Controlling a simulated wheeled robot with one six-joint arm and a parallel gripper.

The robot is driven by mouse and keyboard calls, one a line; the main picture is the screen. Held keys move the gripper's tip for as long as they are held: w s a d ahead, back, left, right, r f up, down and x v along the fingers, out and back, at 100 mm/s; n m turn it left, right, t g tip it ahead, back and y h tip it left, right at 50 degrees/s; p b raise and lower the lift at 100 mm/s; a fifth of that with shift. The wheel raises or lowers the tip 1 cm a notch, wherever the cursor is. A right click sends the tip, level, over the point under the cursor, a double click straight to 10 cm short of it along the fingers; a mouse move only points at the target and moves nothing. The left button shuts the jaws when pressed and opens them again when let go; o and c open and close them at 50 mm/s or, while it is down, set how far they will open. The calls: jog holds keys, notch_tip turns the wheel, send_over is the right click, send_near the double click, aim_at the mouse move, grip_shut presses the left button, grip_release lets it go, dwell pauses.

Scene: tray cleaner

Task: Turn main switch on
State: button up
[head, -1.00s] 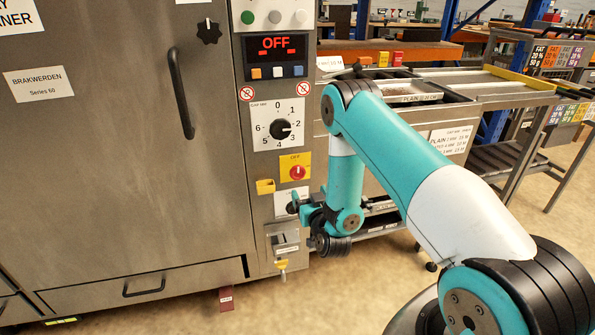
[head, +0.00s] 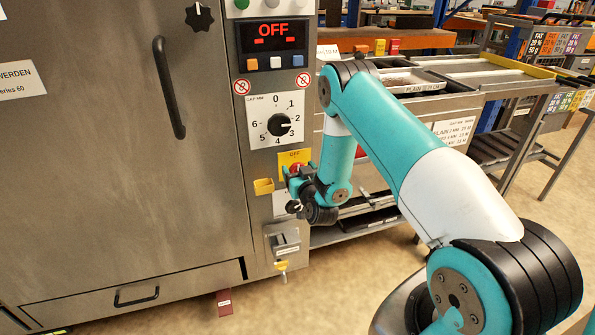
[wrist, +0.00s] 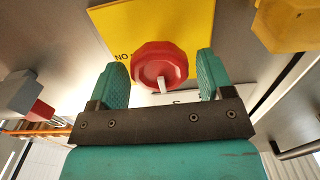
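The main switch is a red knob (wrist: 160,60) with a white pointer mark on a yellow plate (wrist: 125,25). In the head view the yellow plate (head: 290,156) reads OFF, and the knob is mostly hidden by my gripper (head: 298,174). In the wrist view my gripper (wrist: 161,72) is open, with one finger on each side of the knob. Gaps show between the knob and both fingers. I cannot tell how deep the fingertips reach around it. The display (head: 271,36) above reads OFF in red.
A numbered dial (head: 279,124) sits above the switch. A small yellow holder (head: 263,186) is left of it, also in the wrist view (wrist: 292,22). A metal box (head: 283,243) juts out below. A steel table with trays (head: 430,88) stands right.

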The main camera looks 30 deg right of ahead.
jog(key=c, duration=0.7)
jog(key=shift+f+m, duration=0.1)
jog(key=shift+m, duration=0.3)
jog(key=m+b, duration=0.4)
jog(key=m, duration=0.1)
jog(key=m+b, duration=0.4)
jog(key=m, duration=0.2)
jog(key=m+b, duration=0.4)
jog(key=m, duration=0.2)
jog(key=shift+s+d+f, duration=0.15)
jog(key=shift+d+f, duration=0.05)
jog(key=shift+f, duration=0.1)
jog(key=o, duration=0.9)
jog(key=shift+r, duration=0.1)
